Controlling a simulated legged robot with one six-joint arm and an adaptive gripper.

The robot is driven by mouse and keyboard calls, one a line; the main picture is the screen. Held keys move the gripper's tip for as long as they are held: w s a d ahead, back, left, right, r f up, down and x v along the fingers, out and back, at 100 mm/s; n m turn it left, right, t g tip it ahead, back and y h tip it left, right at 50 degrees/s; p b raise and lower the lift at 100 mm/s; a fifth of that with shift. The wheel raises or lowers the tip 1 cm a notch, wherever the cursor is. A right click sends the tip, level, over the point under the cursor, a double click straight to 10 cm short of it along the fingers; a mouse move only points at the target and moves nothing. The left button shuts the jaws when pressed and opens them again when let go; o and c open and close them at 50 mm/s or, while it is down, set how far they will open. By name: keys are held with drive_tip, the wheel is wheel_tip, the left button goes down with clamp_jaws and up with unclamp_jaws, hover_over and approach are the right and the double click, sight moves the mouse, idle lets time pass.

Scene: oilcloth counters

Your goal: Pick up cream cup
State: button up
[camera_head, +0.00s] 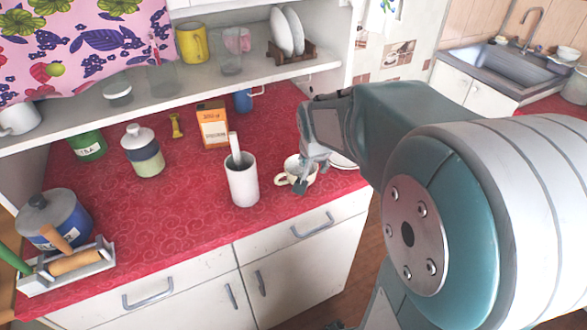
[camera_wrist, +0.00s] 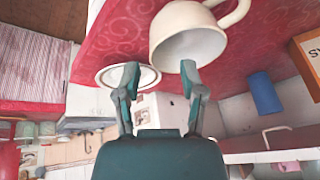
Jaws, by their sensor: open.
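The cream cup (camera_head: 284,179) stands upright on the red counter near its front right, with its handle toward the left. In the wrist view the cup (camera_wrist: 186,22) is large at the top, and its open mouth faces the camera. My gripper (camera_head: 312,175) is at the cup's right side, with a fingertip overlapping the cup in the picture. In the wrist view my gripper (camera_wrist: 160,71) has its two fingers spread, with nothing between them. One fingertip lies at the cup's rim; I cannot tell whether it touches.
A white utensil holder (camera_head: 242,185) stands just left of the cup. A white plate (camera_head: 345,161) lies to its right, partly behind my gripper. The counter's front left middle is clear.

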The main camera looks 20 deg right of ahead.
sight(314, 172)
drive_tip(key=x, duration=0.5)
drive_tip(key=shift+s+d+f, duration=0.1)
drive_tip(key=shift+d+f, duration=0.1)
drive_tip(key=shift+d, duration=0.1)
clamp_jaws()
